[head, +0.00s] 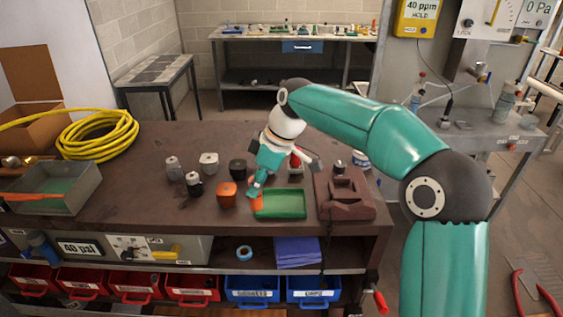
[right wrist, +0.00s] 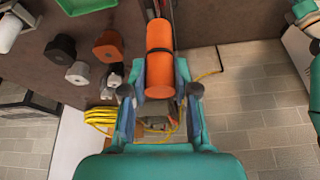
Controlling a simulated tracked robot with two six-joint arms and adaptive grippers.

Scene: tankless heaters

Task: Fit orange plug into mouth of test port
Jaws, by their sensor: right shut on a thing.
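My right gripper (head: 257,186) is low over the brown bench, just left of the green tray. It is shut on the orange plug (head: 257,202). Whether the plug touches the bench is unclear. I cannot pick out the test port's mouth for certain in either view. My left gripper is not in view.
The green tray (head: 280,204) and a brown moulded block (head: 345,194) lie right of the gripper. An orange-topped piece (head: 227,195) and several dark and grey pieces stand left. A yellow hose coil (head: 97,134) lies far left. A grey side table (head: 480,143) stands right.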

